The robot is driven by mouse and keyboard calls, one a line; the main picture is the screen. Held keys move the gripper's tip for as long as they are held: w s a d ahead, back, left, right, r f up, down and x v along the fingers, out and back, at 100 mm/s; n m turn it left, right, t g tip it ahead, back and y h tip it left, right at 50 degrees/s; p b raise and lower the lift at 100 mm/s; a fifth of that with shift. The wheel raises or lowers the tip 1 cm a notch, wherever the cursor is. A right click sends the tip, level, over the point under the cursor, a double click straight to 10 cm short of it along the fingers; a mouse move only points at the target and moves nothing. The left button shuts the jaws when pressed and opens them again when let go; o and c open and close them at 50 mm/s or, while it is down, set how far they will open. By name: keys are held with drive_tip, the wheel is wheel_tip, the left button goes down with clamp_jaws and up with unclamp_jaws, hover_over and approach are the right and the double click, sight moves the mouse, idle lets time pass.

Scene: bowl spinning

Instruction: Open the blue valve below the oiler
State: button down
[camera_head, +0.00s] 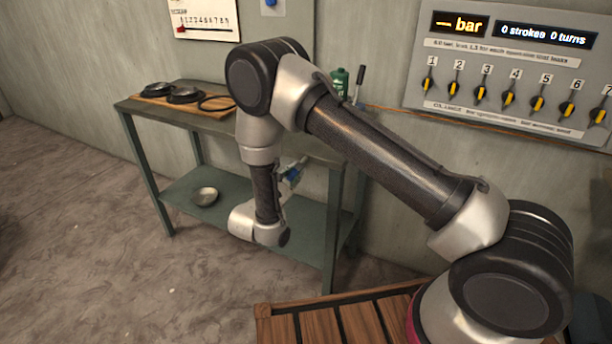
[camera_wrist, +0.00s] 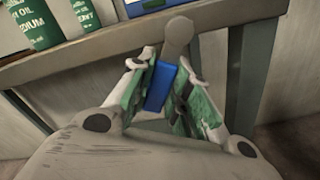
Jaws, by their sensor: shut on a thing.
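A blue valve handle (camera_wrist: 160,87) sits between the green-padded fingers of my gripper (camera_wrist: 163,92) in the wrist view. My gripper is shut on it, just below the table's edge. A grey rounded piece (camera_wrist: 178,36) shows just above the handle. In the head view my gripper (camera_head: 291,174) is partly hidden behind my arm, with a bit of blue at it. A green bottle-like thing (camera_head: 340,82) stands on the table above; I cannot tell whether it is the oiler.
The green table (camera_head: 215,124) has a lower shelf with a metal bowl (camera_head: 205,196). Dark round parts (camera_head: 184,94) lie on its top left. Green oil containers (camera_wrist: 45,28) stand at the wrist view's upper left. A wall panel (camera_head: 513,75) reads 0 strokes, 0 turns.

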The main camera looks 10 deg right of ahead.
sight(292, 155)
drive_tip(key=m, duration=0.2)
drive_tip(key=a+r+m, duration=0.1)
drive_tip(key=shift+w+m, duration=0.35)
drive_tip(key=shift+m, duration=0.05)
drive_tip(key=m, duration=0.1)
drive_tip(key=r+m, duration=0.1)
drive_tip(key=shift+w+a+m, duration=0.2)
drive_tip(key=shift+a+m, duration=0.05)
drive_tip(key=shift+m, duration=0.05)
drive_tip(key=m, duration=0.1)
drive_tip(key=r+m, duration=0.1)
drive_tip(key=m, duration=0.1)
drive_tip(key=r+m, duration=0.1)
drive_tip(key=m, duration=0.1)
drive_tip(key=shift+w+a, duration=0.15)
drive_tip(key=shift+a, duration=0.05)
drive_tip(key=shift+r+m, duration=0.1)
drive_tip(key=shift+m, duration=0.2)
drive_tip(key=c, duration=1.3)
unclamp_jaws()
drive_tip(key=v, duration=1.2)
